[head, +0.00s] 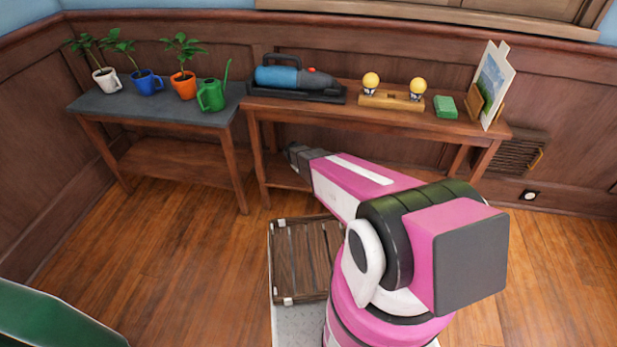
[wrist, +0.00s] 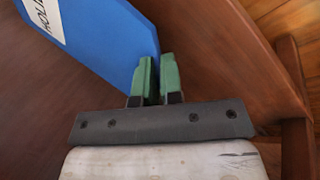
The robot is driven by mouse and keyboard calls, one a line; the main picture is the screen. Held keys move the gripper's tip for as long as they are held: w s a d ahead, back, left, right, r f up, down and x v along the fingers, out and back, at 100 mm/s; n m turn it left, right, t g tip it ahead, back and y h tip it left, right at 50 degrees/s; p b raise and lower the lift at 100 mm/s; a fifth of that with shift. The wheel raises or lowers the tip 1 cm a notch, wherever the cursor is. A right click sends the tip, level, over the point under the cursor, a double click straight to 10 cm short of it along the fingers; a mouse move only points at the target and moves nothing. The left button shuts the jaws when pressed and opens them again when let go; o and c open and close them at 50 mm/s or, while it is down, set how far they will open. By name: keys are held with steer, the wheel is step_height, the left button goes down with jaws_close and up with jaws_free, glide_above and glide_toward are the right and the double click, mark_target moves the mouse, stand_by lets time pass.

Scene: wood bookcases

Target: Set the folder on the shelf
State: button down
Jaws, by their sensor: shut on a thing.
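The blue folder (wrist: 100,35) fills the upper left of the wrist view, with a white label with dark letters on it. My gripper (wrist: 158,76) is shut on the folder's edge between its two green fingertips. A brown wooden surface (wrist: 215,70) lies close behind the folder; I cannot tell whether they touch. In the head view my arm reaches toward the right wooden table, and the folder and fingertips are hidden there. That table's lower shelf (head: 284,178) shows only in part beside my arm.
The right table (head: 352,111) carries a blue tool (head: 290,77), a wooden stand (head: 391,101) with two yellow-topped figures, a green block (head: 445,106) and a propped picture (head: 493,82). The left table (head: 85,97) holds potted plants and a green watering can (head: 211,95). A slatted crate (head: 306,260) is below.

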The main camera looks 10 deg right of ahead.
steer(key=shift+w+d+f, duration=0.1)
steer(key=shift+w+f, duration=0.15)
steer(key=shift+f, duration=1.95)
steer(key=c, duration=1.3)
jaws_free()
steer(key=shift+f, duration=0.1)
steer(key=shift+o, duration=0.2)
steer(key=v, duration=1.2)
steer(key=s+d+r+m+y, duration=0.1)
steer(key=s+d+r, duration=0.2)
steer(key=s+r, duration=0.3)
steer(key=s+d+r+m+g+y, duration=0.1)
steer(key=s+d+r+m+y, duration=0.1)
steer(key=s+d+r, duration=0.2)
steer(key=s+d+r+m+g+y, duration=0.1)
steer(key=s+d+r+m, duration=0.1)
steer(key=s+r, duration=0.8)
steer(key=shift+d+r, duration=0.65)
steer(key=shift+d, duration=0.2)
